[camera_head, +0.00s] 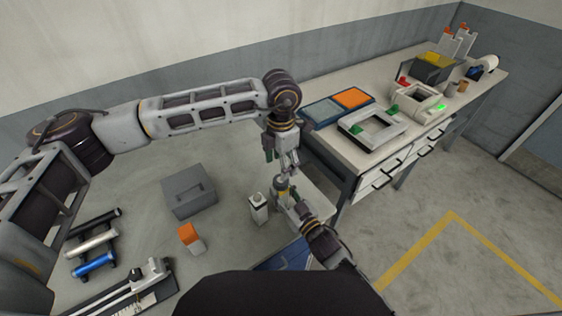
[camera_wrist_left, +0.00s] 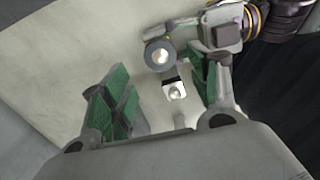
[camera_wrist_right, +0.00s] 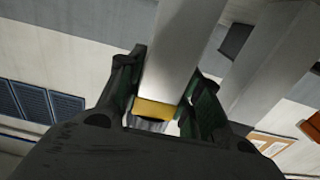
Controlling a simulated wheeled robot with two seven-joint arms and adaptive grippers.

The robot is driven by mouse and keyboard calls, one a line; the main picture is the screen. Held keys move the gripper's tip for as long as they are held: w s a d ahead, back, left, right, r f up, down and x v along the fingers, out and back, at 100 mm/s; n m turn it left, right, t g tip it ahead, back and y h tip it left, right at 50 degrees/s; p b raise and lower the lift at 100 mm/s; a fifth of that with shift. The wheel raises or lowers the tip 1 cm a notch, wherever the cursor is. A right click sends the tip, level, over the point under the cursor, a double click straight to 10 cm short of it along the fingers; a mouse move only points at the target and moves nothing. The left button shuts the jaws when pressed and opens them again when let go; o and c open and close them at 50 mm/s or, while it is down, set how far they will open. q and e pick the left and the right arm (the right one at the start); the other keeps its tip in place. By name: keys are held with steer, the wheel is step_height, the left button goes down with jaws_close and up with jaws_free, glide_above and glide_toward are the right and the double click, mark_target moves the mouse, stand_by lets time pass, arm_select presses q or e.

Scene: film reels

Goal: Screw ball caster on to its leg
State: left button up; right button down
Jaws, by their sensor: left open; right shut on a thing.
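The ball caster (camera_wrist_left: 158,55), a dark grey ring around a whitish ball with a yellow collar, shows in the left wrist view. In the head view its yellow part (camera_head: 282,187) sits above a pale leg. The right wrist view shows the yellow band (camera_wrist_right: 156,107) at the end of a silver square leg (camera_wrist_right: 180,45). My right gripper (camera_head: 289,203) comes from the side and is shut around the yellow part. My left gripper (camera_head: 281,168) is open, pointing down just above the caster. Its green pads frame nothing held. The exact seating of caster on leg is hidden.
A second pale post (camera_head: 258,210) stands just left of the caster. The workbench (camera_head: 340,142) with trays is to the right. Rollers and a rail lie at lower left.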

arm_select(q)
steer(key=shift+f, duration=0.1)
steer(key=shift+f, duration=3.95)
steer(key=c, duration=1)
steer(key=shift+m, duration=1)
steer(key=shift+c, duration=0.2)
steer(key=o, duration=1.2)
steer(key=shift+r, duration=0.1)
step_height(320, 180, up, 12)
